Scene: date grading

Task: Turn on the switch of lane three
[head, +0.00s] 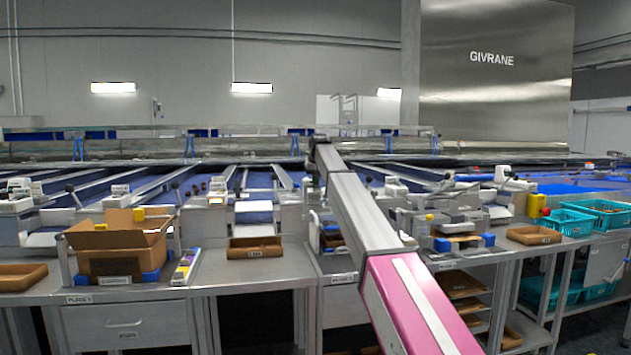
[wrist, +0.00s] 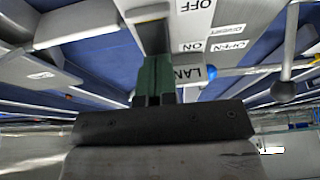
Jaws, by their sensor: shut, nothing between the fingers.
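In the wrist view my gripper (wrist: 157,66) is shut, with its dark green fingers together and empty. The fingertips are at a pale lane panel, just in front of a dark slot or switch part (wrist: 153,36); I cannot tell whether they touch it. Beside it are an OFF label (wrist: 195,6) and an ON label (wrist: 192,47). A lane label (wrist: 188,73) is partly hidden by the fingers, so its number cannot be read. In the head view my arm reaches to the middle lanes, and the switch is hidden behind it.
In the head view a cardboard box (head: 122,262), brown trays (head: 255,248) and teal crates (head: 562,222) stand along the benches.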

